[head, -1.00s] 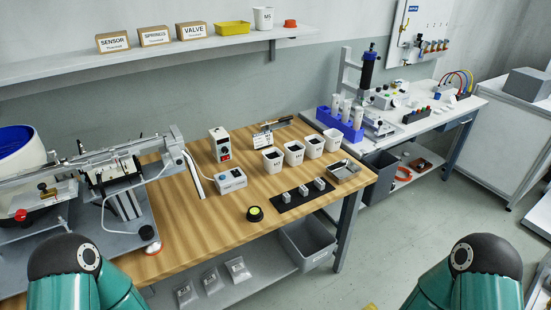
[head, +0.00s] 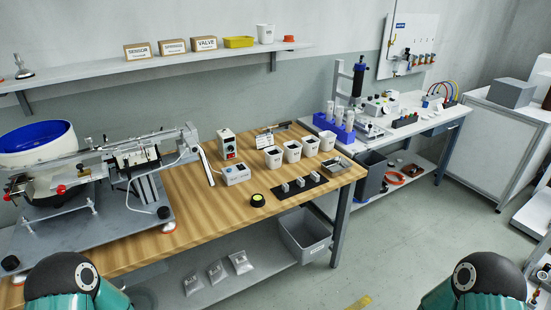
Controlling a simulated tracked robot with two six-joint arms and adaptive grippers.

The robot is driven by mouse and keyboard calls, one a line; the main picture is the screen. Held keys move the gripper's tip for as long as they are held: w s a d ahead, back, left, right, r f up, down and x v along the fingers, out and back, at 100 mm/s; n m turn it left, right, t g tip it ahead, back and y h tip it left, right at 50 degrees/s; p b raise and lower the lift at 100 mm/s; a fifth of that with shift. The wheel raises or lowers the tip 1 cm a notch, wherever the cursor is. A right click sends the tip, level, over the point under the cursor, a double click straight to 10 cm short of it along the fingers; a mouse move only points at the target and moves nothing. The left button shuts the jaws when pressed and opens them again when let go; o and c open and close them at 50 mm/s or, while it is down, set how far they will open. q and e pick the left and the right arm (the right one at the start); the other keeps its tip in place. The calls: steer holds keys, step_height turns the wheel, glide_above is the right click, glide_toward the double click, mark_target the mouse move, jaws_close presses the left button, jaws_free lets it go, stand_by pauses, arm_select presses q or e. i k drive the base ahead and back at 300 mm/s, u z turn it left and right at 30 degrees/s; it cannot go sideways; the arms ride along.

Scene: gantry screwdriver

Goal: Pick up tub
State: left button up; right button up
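Several small white tubs with dark contents stand in a row on the wooden bench; they are the left tub (head: 273,158), the second tub (head: 292,152), the third tub (head: 309,147) and the right tub (head: 327,141). Another white tub (head: 266,34) stands on the wall shelf. I cannot tell which tub the task means. Only teal and black parts of my two arms show at the bottom left and bottom right. Both grippers are out of view, and no tub is held.
The wooden bench (head: 205,220) carries a feeder with a blue-lined bowl (head: 38,138), a control box (head: 235,173), a black mat (head: 290,192) and a metal tray (head: 337,168). A grey bin (head: 305,238) sits below. A second workbench (head: 440,118) stands behind right.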

mark_target(293, 152)
steer(key=z, duration=0.4)
steer(key=i, duration=0.7)
steer(key=u, duration=2.1)
steer(key=k, duration=0.75)
steer(key=z, duration=0.65)
steer(key=i, duration=0.2)
steer(key=z, duration=0.15)
